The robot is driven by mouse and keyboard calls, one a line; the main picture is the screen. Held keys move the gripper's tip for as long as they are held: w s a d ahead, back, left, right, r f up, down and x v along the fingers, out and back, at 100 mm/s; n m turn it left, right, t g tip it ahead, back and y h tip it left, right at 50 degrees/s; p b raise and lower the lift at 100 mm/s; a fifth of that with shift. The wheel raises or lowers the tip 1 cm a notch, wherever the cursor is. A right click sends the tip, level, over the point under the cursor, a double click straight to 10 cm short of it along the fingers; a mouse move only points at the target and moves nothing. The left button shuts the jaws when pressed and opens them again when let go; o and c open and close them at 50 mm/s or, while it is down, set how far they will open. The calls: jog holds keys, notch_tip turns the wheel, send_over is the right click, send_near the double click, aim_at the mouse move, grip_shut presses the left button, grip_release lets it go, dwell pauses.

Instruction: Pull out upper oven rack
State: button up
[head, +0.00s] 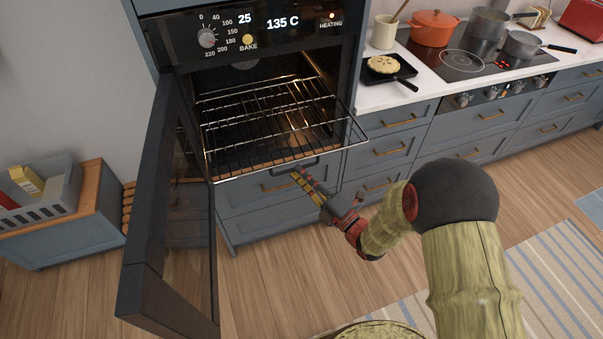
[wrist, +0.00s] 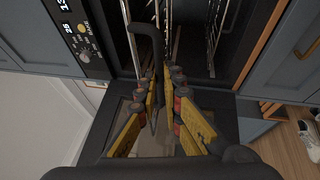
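The upper oven rack (head: 268,105) is a wire shelf in the open oven. Its front edge stands out past the oven front. My gripper (head: 298,174), with yellow and red fingers, is at this handle. In the wrist view, the fingers (wrist: 165,85) close in from both sides with the bar between their tips. The exact contact is partly hidden by the fingers.
The oven door (head: 150,200) stands open, swung out at the left. The control panel (head: 255,30) reads 135 C, heating. Drawers (head: 385,165) and a counter with a hob (head: 465,62) and pots are to the right. Wooden floor (head: 270,285) in front is free.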

jog(key=shift+o, duration=0.9)
jog(key=v, duration=1.2)
jog(key=shift+f, duration=0.1)
